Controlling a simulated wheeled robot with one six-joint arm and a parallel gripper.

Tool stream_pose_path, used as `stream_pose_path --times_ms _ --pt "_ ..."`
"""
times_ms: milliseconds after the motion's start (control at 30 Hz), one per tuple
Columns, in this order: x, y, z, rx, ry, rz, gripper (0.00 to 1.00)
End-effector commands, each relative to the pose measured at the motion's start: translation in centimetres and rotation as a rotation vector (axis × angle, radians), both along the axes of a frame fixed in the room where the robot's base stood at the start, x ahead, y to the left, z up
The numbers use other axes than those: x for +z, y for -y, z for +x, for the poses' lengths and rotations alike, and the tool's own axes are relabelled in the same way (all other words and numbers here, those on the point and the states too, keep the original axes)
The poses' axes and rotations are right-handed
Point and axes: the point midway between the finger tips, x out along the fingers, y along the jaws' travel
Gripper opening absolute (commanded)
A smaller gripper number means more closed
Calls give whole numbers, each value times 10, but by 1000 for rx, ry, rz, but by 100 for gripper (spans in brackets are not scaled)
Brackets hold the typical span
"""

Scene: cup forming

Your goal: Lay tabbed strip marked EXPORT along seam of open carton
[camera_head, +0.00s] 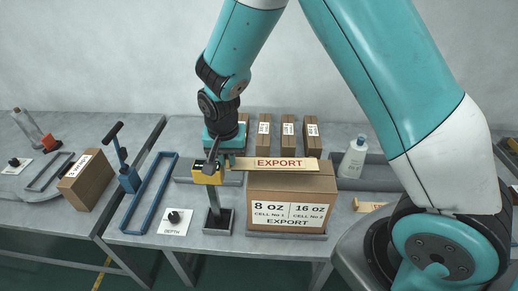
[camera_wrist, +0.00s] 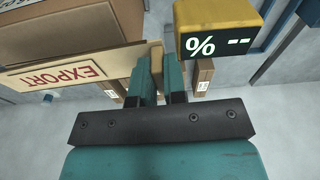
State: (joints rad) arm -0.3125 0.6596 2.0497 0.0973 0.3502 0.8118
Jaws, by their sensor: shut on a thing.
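The tan strip marked EXPORT (camera_head: 303,163) extends sideways over the top of the brown carton (camera_head: 262,211), whose front label reads 8 oz, 16 oz and EXPORT. My gripper (camera_head: 228,160) is shut on the strip's left end, left of the carton. In the wrist view, the fingers (camera_wrist: 160,78) pinch one end of the strip (camera_wrist: 25,77), and the carton (camera_wrist: 75,35) shows behind it. I cannot tell whether the strip touches the carton top.
A yellow meter (camera_head: 208,174) on a post stands close beside my gripper; it also shows in the wrist view (camera_wrist: 215,22). Small boxes (camera_head: 288,136) stand behind. A blue frame (camera_head: 148,195) lies left.

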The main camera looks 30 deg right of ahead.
Motion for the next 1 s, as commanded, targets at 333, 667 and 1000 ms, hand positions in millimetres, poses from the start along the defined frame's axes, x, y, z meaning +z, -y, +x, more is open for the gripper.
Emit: stream_pose_path --times_ms 333,667,1000 --pt "-17 59 -14 -55 0 1 0" --pt "-18 59 -14 -54 1 0 0" --pt "-33 58 -15 -55 -1 -1 0"
